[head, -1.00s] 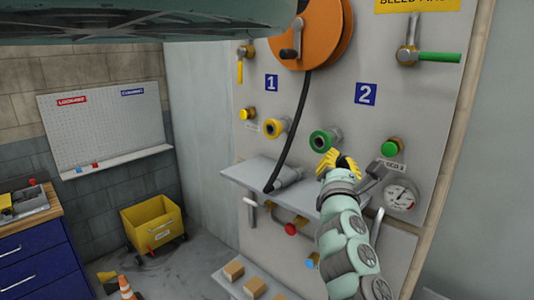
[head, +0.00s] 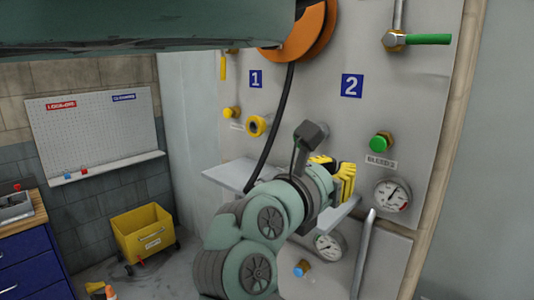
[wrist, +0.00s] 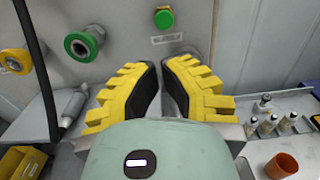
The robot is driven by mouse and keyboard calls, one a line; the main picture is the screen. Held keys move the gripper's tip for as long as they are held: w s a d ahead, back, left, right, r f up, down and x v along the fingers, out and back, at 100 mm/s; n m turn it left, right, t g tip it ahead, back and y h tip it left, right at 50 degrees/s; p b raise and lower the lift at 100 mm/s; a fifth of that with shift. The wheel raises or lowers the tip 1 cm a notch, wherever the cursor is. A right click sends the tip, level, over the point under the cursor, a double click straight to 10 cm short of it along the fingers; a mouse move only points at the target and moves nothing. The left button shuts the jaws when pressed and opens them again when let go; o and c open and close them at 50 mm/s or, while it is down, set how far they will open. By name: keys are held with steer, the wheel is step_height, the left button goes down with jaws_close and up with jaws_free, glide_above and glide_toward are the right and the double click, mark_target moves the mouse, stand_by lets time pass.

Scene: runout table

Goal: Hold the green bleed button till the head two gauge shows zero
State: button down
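The green bleed button (head: 381,142) sits in a round mount on the grey panel, right of the blue "2" sign, above a bleed label. It also shows at the top of the wrist view (wrist: 164,19), beyond my fingertips. My gripper (head: 346,178) has yellow fingers with black pads and is below and left of the button, apart from it. In the wrist view its tips (wrist: 162,65) lean together, with nothing seen between them. A round white gauge (head: 391,195) with a red arc is below the button; its needle is off to one side, too small to read.
A green-handled valve (head: 418,39) is above the button. A yellow ring fitting (head: 256,126) and a hanging black hose (head: 272,125) are left. A shelf (head: 232,174) juts out below. The wrist view shows a green ring fitting (wrist: 83,46) and several bottles on a right-hand shelf.

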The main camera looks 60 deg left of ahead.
mark_target(372, 148)
stand_by(0.3)
steer(key=p+x, duration=0.6)
steer(key=x, duration=0.7)
steer(key=shift+w, duration=0.1)
steer(key=shift+w+a+f, duration=0.1)
steer(key=shift+w, duration=0.3)
